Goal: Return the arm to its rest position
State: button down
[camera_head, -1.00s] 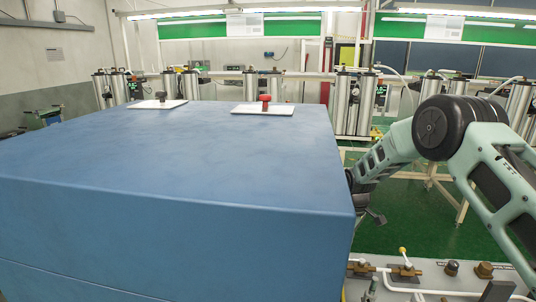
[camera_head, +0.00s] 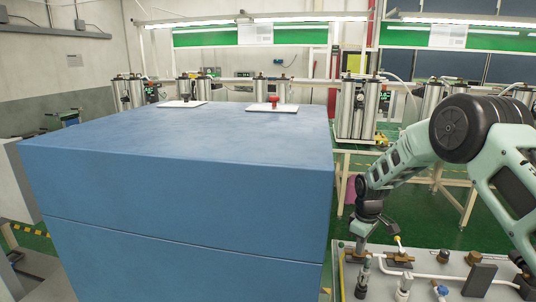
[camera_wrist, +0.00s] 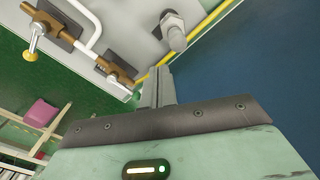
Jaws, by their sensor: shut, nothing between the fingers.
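My arm reaches in from the right in the head view and bends down at my dark wrist (camera_head: 368,212), just right of the blue box (camera_head: 180,195). My gripper (camera_wrist: 160,76) shows in the wrist view as narrow grey fingers, shut with nothing between them. In that view it points toward the edge of a pale panel with pipe fittings (camera_wrist: 135,20), with a grey cylindrical fitting (camera_wrist: 173,30) close ahead. I cannot tell from the wrist view whether the fingers touch anything. The fingertips are hard to make out in the head view.
The panel (camera_head: 445,268) with brass valves and white pipe lies below my arm. Two white plates, with a dark knob (camera_head: 184,97) and a red knob (camera_head: 274,101), sit on the box. Steel columns (camera_head: 352,108) line the back.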

jog(key=s+d+r+m+t, duration=0.1)
jog(key=s+r+m, duration=0.1)
jog(key=s+r, duration=0.45)
jog(key=s+d+r+m, duration=0.2)
jog(key=s+r+m, duration=0.1)
jog(key=s+r, duration=0.35)
jog(key=s+d+r+m+t, duration=0.1)
jog(key=s+r+m, duration=0.3)
jog(key=s, duration=1.2)
jog(key=s+a+n+g+b, duration=0.1)
jog(key=s+a+n, duration=0.2)
jog(key=s+a, duration=0.3)
jog(key=s+a+n+g+b, duration=0.1)
jog(key=s+a+n, duration=0.3)
jog(key=s+a, duration=0.3)
jog(key=a, duration=0.5)
jog(key=shift+s+n+y+b, duration=0.3)
